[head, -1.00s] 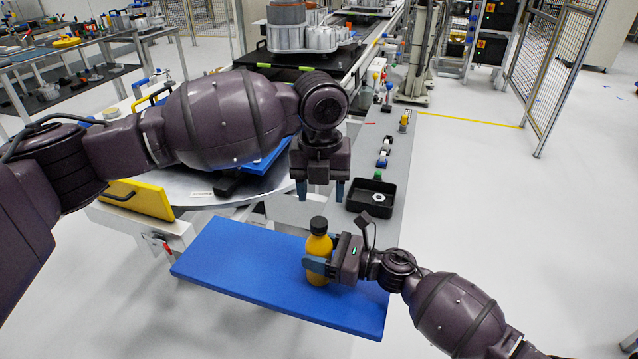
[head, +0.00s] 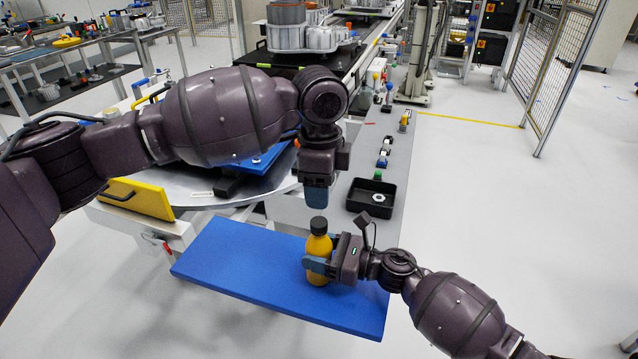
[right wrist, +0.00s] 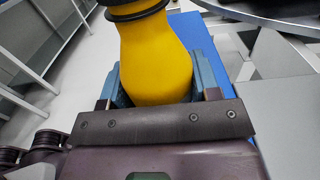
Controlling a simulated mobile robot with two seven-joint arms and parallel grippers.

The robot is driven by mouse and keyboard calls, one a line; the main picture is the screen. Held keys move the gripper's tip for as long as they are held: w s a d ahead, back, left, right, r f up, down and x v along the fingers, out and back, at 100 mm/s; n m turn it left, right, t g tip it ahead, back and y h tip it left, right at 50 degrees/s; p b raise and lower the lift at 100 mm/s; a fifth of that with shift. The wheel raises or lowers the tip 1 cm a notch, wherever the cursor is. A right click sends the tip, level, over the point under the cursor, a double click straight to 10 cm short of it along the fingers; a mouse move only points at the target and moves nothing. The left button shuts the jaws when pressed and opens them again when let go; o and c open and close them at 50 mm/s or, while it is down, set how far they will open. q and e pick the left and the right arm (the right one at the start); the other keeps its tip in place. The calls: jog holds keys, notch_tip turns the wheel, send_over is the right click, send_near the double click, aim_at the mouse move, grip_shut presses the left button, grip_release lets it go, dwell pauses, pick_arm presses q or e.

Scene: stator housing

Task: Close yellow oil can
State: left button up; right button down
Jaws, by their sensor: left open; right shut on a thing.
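The yellow oil can (head: 319,249) stands upright over the blue board, with a black cap (head: 319,225) on its top. My right gripper (head: 320,264) is shut on the can's body from the right. In the right wrist view the yellow can (right wrist: 155,55) sits between both fingers, and only the lower edge of its black top (right wrist: 135,10) shows. My left gripper (head: 316,208) points down just above the cap. It is open, its fingers seen nearly in line with each other. A small gap seems to lie between fingertips and cap.
The blue board (head: 245,270) has free room left of the can. A black tray (head: 356,204) with a small white ring stands behind it to the right. A round metal table (head: 230,197) with a yellow panel (head: 140,198) lies behind the board.

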aim_at(319, 222)
pick_arm(q)
jog(key=n, duration=0.7)
jog(key=shift+r, duration=0.1)
jog(key=n, duration=0.5)
jog(key=shift+n, duration=0.3)
jog(key=n, duration=0.6)
jog(key=shift+a+n, duration=0.1)
jog(key=shift+n, duration=0.3)
jog(key=n, duration=0.6)
jog(key=shift+s, duration=0.1)
jog(key=shift+f, duration=3.95)
jog(key=shift+c, duration=0.3)
